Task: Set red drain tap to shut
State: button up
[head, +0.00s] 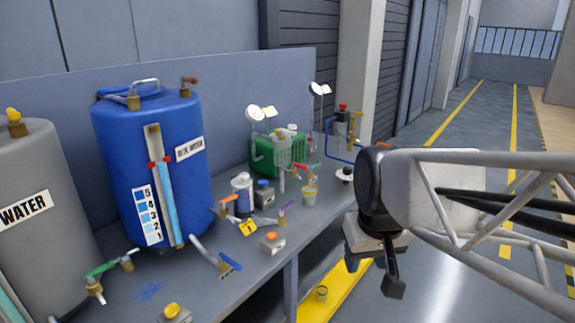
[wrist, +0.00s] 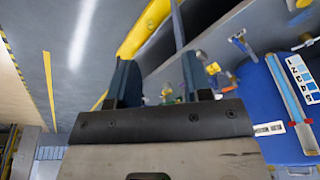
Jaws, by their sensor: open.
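A small tap with a red lever (head: 314,167) shows in the head view, in front of the green tank (head: 264,158) on the bench. Its lever slants; I cannot tell its setting from here. Another tap, with an orange-red lever (head: 229,199), sits low by the blue drum (head: 125,130). My gripper (head: 375,274) is in front of the bench, to the right of and nearer than these taps, pointing down. In the wrist view my gripper (wrist: 160,82) has its two fingers wide apart with nothing between them. I cannot pick out the red tap in the wrist view.
A grey water tank (head: 35,190) stands at left. A yellow platform (head: 345,290) lies below the bench. The aisle at right is clear.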

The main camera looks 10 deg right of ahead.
jog(key=w+r+n+y, duration=0.1)
jog(key=w+r+n, duration=0.15)
jog(key=w, duration=1.55)
jog(key=w+r+n+y, duration=0.1)
jog(key=w+r+n, duration=0.15)
jog(key=w, duration=1.55)
jog(key=w+d+f+n, duration=0.1)
jog(key=w+f, duration=0.3)
jog(key=w, duration=0.7)
jog(key=w+d+f+n+y, duration=0.1)
jog(key=w+f, duration=0.4)
jog(key=w, duration=0.7)
jog(key=w+d+f+n+y, duration=0.1)
jog(key=w+f, duration=0.4)
jog(key=w, duration=0.7)
jog(key=shift+d+f+g, duration=0.2)
jog(key=shift+d+g, duration=0.2)
jog(key=shift+d, duration=0.25)
jog(key=shift+f, duration=0.1)
jog(key=shift+x, duration=3.8)
jog(key=shift+a, duration=0.2)
jog(key=shift+s, duration=0.1)
grip_shut()
